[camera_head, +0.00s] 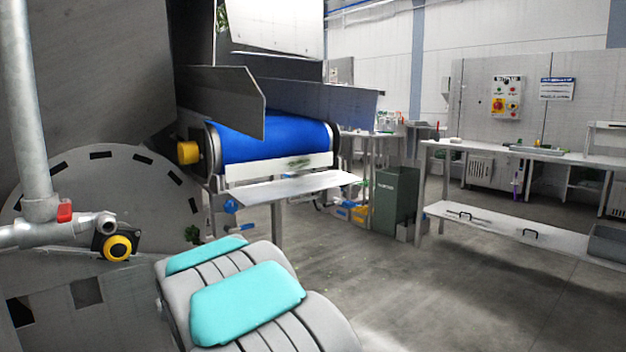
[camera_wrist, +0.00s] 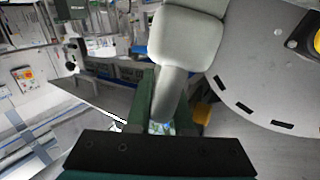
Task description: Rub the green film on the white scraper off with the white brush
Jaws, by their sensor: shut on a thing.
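The white scraper (camera_head: 262,170) is a pale bar along the front end of the blue conveyor belt (camera_head: 270,142) in the head view. A dark green film (camera_head: 299,163) shows on it, right of its middle. In the wrist view my gripper (camera_wrist: 168,108) is shut on the white brush (camera_wrist: 186,42). The brush's narrow handle lies between the dark green fingers, and its broad pale head points away from the gripper. I cannot make out bristles. My gripper and the brush are not visible in the head view, so their distance to the scraper cannot be told.
A metal shelf (camera_head: 296,188) juts out below the scraper. Yellow knobs (camera_head: 188,152) and a large grey disc (camera_head: 95,190) stand at left. A grey-green bin (camera_head: 396,200) and a steel bench (camera_head: 520,152) stand at right. The floor (camera_head: 400,290) in front is clear.

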